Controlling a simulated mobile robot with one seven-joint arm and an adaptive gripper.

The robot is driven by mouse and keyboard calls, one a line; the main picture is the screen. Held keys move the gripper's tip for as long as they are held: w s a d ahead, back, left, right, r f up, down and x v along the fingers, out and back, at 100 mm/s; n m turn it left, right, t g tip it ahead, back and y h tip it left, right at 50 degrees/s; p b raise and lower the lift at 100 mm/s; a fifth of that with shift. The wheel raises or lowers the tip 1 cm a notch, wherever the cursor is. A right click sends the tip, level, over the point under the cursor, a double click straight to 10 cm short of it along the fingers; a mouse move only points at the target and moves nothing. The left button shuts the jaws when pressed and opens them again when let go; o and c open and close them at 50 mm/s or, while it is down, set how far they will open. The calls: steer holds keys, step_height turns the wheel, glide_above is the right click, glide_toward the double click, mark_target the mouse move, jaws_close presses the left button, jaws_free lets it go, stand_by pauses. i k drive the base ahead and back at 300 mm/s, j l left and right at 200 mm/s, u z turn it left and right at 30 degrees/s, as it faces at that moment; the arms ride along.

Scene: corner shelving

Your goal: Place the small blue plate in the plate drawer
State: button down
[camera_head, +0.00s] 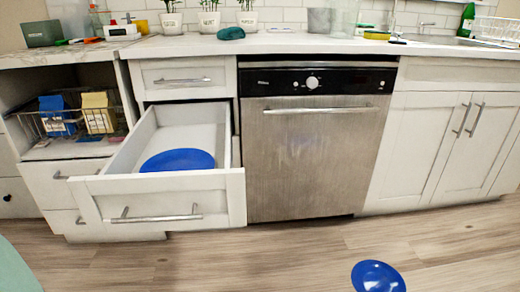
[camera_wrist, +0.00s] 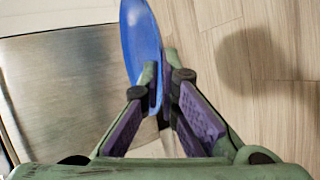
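A small blue plate (camera_head: 377,277) shows at the bottom edge of the head view, in front of the dishwasher, with floor behind it. In the wrist view the plate (camera_wrist: 142,40) is seen nearly edge-on, tilted steeply. My gripper (camera_wrist: 162,80) is shut on its near rim, with the rim between the two fingertips. My gripper does not show in the head view. The plate drawer (camera_head: 160,184) is pulled open at the left of the dishwasher. Another blue plate (camera_head: 178,160) lies flat inside it, towards the front.
The dishwasher (camera_head: 316,150) is closed, right of the open drawer. A shelf with a wire basket (camera_head: 75,122) and cartons is at the left. The counter (camera_head: 270,44) holds potted plants and small items. Wooden floor (camera_head: 290,260) in front is otherwise clear.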

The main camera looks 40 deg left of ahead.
mark_target(180, 141)
steer(key=u, duration=1.3)
